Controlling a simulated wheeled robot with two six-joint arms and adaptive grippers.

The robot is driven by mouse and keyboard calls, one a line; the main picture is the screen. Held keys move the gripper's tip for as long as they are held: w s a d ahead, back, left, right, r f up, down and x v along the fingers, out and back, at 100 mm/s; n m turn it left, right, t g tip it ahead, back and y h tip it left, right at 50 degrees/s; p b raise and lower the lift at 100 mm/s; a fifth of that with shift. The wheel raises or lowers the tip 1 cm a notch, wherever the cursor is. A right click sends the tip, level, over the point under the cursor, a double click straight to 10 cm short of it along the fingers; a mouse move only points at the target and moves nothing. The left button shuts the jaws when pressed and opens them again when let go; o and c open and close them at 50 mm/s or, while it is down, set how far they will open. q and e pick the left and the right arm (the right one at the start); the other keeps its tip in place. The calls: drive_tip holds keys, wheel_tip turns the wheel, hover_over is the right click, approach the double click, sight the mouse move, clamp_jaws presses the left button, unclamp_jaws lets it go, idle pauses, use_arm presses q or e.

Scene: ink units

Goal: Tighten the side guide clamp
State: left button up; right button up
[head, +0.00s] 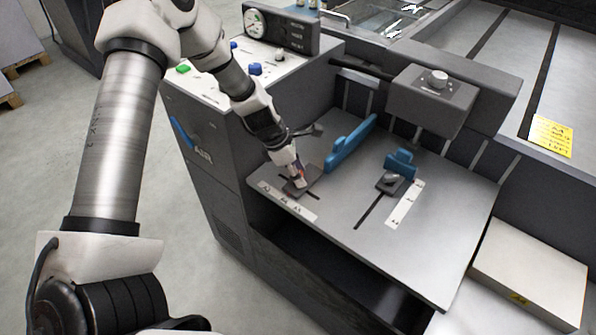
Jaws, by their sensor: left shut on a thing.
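The tilted grey feed table (425,260) of the machine carries two blue side guides. The longer blue guide (350,146) stands on the left and the shorter blue guide (400,162) on the right. The left side guide's dark clamp (312,181) sits at the table's left edge, partly covered by my gripper. My left gripper (298,177) reaches down onto it from the upper left and is shut on it. The part between the fingers is mostly hidden. My right gripper is not in view.
A control panel (205,75) with a green button, blue knobs and a gauge lies left of the table. A grey box (432,98) with a round knob overhangs the table's back. A paper stack (530,268) lies at the lower right.

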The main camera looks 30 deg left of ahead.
use_arm(q)
drive_tip(key=m+g+p, duration=0.1)
drive_tip(key=m, duration=0.1)
drive_tip(key=m+p, duration=0.1)
drive_tip(key=m, duration=0.2)
drive_tip(key=shift+w+r+g+h, duration=0.1)
drive_tip(key=shift+g+h, duration=0.2)
drive_tip(key=shift+g, duration=0.1)
drive_tip(key=m+g+p, duration=0.1)
drive_tip(key=m, duration=0.2)
drive_tip(key=shift+w+m, duration=0.1)
drive_tip(key=shift+m, duration=0.2)
drive_tip(key=m+g+p, duration=0.1)
drive_tip(key=m+g, duration=0.1)
drive_tip(key=m, duration=0.2)
drive_tip(key=shift+m, duration=0.3)
drive_tip(key=m+g+y, duration=0.1)
drive_tip(key=m, duration=0.3)
drive_tip(key=shift+w+d, duration=0.1)
drive_tip(key=shift+m+g, duration=0.3)
drive_tip(key=o, duration=1.1)
drive_tip(key=shift+o, duration=0.2)
